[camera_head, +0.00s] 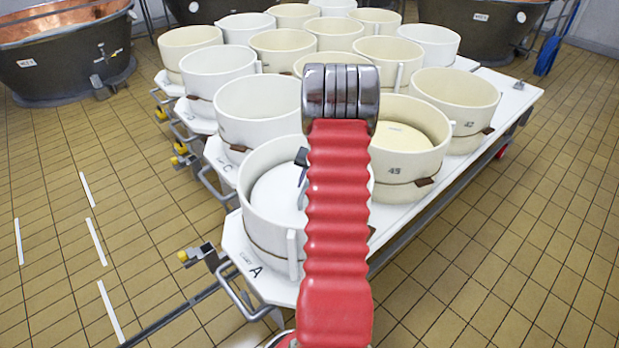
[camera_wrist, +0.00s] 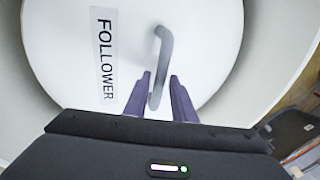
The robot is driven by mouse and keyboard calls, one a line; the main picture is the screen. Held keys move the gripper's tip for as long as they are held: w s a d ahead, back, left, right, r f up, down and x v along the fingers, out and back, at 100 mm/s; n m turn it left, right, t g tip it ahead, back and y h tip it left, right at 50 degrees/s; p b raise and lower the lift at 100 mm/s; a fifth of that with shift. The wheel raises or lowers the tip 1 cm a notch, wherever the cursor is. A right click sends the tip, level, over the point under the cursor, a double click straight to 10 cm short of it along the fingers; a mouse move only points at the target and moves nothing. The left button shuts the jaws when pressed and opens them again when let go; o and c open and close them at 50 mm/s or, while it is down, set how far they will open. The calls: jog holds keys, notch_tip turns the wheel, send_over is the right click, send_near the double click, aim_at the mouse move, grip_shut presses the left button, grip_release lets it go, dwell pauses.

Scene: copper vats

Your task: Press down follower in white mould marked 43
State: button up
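In the wrist view a white round follower (camera_wrist: 75,45) with a "FOLLOWER" label and a curved grey handle (camera_wrist: 166,55) sits inside a white mould (camera_wrist: 262,40). My gripper (camera_wrist: 159,76) is over it, its two purple fingers apart, one on each side of the handle, with gaps showing. In the head view a white disc (camera_head: 275,195) lies inside the front white mould (camera_head: 262,222), partly hidden by my red arm. No number shows on that mould. The cream mould (camera_head: 398,180) to its right bears a number like 43 or 45 and holds a cream disc (camera_head: 402,139).
Several other white and cream moulds, such as one (camera_head: 255,110) behind, stand close together on white tables, the front one marked A (camera_head: 262,285). Copper vats (camera_head: 60,50) stand at the back. Tiled floor (camera_head: 520,250) is clear at right.

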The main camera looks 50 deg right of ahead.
jog(key=shift+x, duration=1.3)
jog(key=shift+c, duration=0.2)
jog(key=shift+r, duration=0.1)
grip_shut()
dwell(0.5)
jog(key=shift+s+f, duration=0.1)
jog(key=shift+f, duration=0.2)
dwell(1.1)
jog(key=shift+r, duration=0.15)
dwell(0.4)
jog(key=shift+o, duration=1.7)
grip_release()
jog(key=shift+r, duration=0.1)
jog(key=shift+r, duration=0.1)
